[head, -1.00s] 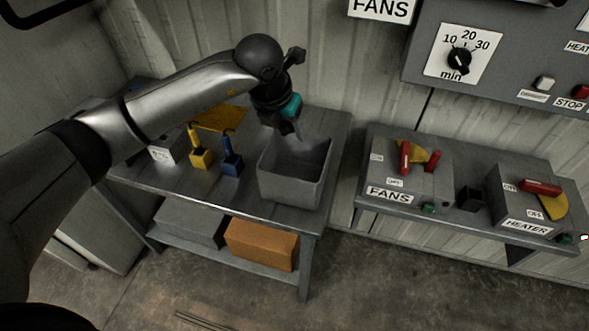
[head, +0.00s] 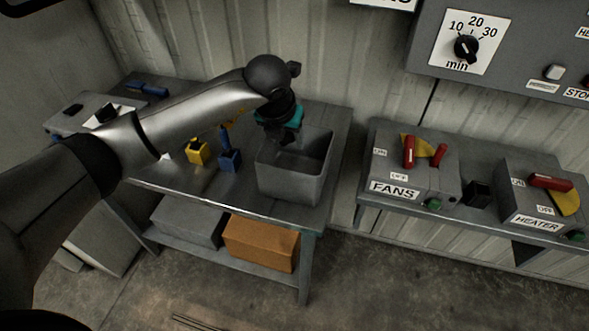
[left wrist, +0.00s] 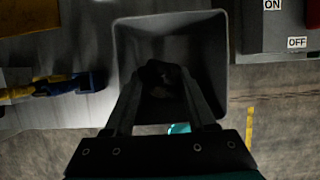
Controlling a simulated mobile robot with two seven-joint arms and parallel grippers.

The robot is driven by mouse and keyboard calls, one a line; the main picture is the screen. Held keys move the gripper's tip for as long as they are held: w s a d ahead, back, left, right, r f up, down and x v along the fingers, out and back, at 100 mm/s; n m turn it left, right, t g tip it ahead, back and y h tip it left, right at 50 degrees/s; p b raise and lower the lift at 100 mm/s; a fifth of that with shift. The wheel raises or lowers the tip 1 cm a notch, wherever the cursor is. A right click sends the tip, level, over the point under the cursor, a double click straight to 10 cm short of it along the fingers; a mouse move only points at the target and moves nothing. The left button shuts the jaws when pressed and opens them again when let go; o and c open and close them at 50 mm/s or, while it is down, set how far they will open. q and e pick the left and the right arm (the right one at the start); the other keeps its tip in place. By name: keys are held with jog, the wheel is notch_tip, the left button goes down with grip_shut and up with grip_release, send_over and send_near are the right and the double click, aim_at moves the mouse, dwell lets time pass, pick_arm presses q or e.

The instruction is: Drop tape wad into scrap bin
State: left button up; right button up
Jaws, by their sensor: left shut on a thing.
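The scrap bin is a grey open-topped box (head: 290,178) on the left table. It also shows in the left wrist view (left wrist: 215,50), its opening beneath the fingers. My left gripper (head: 283,140) is over the bin's left back part, pointing down. In the left wrist view my left gripper (left wrist: 165,80) has its fingers close together at the tips, over the bin's opening. It is shut on a small dark thing (left wrist: 160,70), which I take to be the tape wad; its shape is hard to make out in the shadow. My right gripper is not in view.
A yellow-based tool (head: 198,152) and a blue-based tool (head: 229,160) stand left of the bin on the table (head: 165,185). An orange box (head: 262,243) sits on the lower shelf. The FANS switch box (head: 415,175) is on a bench to the right.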

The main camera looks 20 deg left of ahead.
pick_arm(q)
jog(key=o, duration=1.4)
jog(key=shift+r, duration=0.1)
jog(key=p+v, duration=0.1)
jog(key=v, duration=1.4)
jog(key=shift+s, duration=0.1)
